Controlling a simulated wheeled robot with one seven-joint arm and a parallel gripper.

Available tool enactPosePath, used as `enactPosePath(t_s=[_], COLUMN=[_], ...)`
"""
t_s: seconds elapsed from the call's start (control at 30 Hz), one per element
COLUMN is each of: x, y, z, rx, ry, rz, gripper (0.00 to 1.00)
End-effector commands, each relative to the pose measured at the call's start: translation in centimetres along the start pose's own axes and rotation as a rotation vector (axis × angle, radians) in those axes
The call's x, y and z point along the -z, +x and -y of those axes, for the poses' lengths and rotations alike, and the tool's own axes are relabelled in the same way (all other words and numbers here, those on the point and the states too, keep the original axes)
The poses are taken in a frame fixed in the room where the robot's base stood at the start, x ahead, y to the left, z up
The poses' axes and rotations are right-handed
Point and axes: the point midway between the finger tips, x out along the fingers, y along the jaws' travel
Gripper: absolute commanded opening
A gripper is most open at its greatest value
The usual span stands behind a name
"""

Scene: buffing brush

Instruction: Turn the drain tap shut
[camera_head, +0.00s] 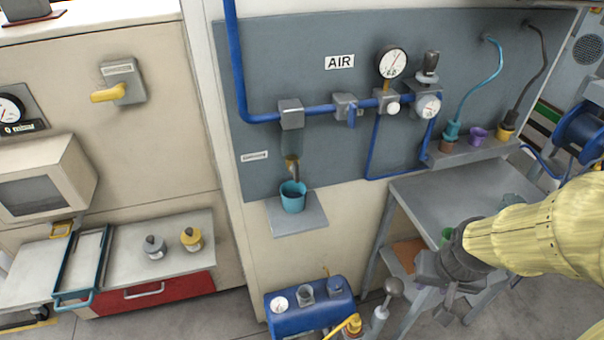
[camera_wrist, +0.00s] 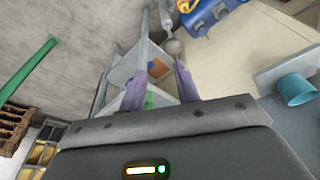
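The drain tap (camera_head: 292,167) looks small and brassy in the head view. It hangs below the blue air pipe, just above a teal cup (camera_head: 293,197) on a small grey shelf (camera_head: 306,221). Its handle position is too small to tell. My gripper (camera_head: 458,306) is low at the right, well apart from the tap, beside the grey table. In the wrist view my gripper (camera_wrist: 168,66) has its two fingers apart with nothing held between them. The teal cup also shows at the right of the wrist view (camera_wrist: 298,90); the tap is not visible there.
A grey table (camera_head: 425,190) stands right of the tap's shelf, near my arm. A blue tank unit (camera_head: 306,304) with a gauge is on the floor below the shelf. Gauges and valves line the blue pipe (camera_head: 320,109). Open space lies in front of the panel.

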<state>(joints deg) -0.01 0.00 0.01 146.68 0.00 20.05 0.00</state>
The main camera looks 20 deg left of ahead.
Motion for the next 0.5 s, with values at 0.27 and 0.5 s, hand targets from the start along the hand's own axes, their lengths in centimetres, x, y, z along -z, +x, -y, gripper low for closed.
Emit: enactPosePath(t_s=[0.27,0.5], x=[1.2,5.0], y=[1.6,3.8], z=[1.7,8.2], rx=[0.019,0.107], ry=[-0.048,-0.193], rz=[-0.095,-0.436], gripper=[0.32,0.32])
